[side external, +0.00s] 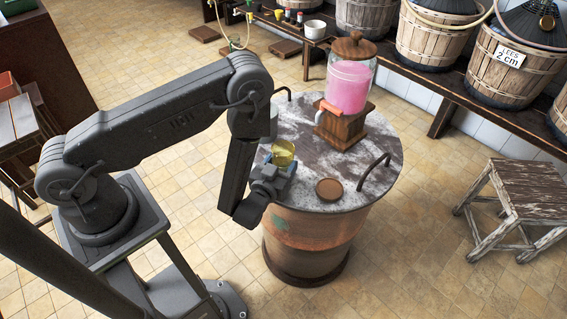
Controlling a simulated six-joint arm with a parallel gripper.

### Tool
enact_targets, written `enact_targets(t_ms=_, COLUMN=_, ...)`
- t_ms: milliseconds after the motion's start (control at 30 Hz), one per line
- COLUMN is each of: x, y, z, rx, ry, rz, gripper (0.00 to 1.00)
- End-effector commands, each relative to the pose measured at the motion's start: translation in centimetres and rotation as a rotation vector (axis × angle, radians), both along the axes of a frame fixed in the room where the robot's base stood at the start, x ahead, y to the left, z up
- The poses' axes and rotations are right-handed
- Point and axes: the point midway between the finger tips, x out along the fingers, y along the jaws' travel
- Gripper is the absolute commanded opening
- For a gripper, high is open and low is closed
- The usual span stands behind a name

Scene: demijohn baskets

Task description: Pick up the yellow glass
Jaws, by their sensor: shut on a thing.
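The yellow glass (284,152) is a small see-through tumbler over the left part of the round barrel top (345,196). My gripper (281,168) is shut on the glass from the near left side, around its lower part. The lower part of the glass is hidden by the gripper. The glass looks upright. I cannot tell whether its base touches the barrel top.
A dispenser of pink liquid (348,88) with an orange tap stands on a wooden block behind the glass. A brown round coaster (329,190) lies to the right. Metal handles (374,171) rise at the barrel's rim. A grey container (270,125) stands behind, partly hidden by my arm.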

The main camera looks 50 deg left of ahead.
Motion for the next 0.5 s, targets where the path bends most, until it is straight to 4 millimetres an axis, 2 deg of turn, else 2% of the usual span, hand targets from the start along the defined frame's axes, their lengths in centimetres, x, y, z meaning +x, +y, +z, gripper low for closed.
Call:
enact_targets(t_ms=200, x=-4.9, y=-2.2, z=0.0, rx=0.006, ry=0.001, rz=-0.011, gripper=0.26)
enact_targets(t_ms=500, x=-10.4, y=-4.5, z=0.0, rx=0.006, ry=-0.001, rz=-0.011, gripper=0.26)
